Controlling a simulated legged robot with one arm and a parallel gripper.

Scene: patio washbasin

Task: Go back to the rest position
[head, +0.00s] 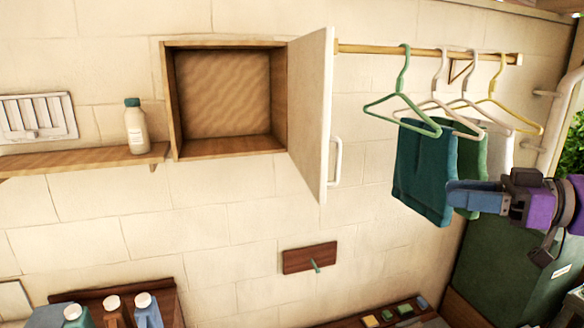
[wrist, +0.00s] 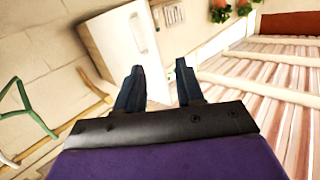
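My gripper (head: 452,192) is at the right of the head view, its blue fingers pointing left. In that view it overlaps the lower part of the hanging teal cloth (head: 418,175); I cannot tell whether it touches it. In the wrist view my gripper (wrist: 160,67) has its two dark fingers apart, with nothing between them. A green hanger (head: 405,110) carries the teal cloth on the rail, and a green hanger (wrist: 25,112) shows at the left of the wrist view.
The cabinet (head: 170,105) is empty, its white door (head: 310,110) swung open toward the rail (head: 375,49). More hangers, pink and yellow (head: 510,105), hang there. A bottle (head: 135,128) stands on the shelf (head: 80,160). Several bottles and coloured blocks are below. A green bin (head: 510,260) stands lower right.

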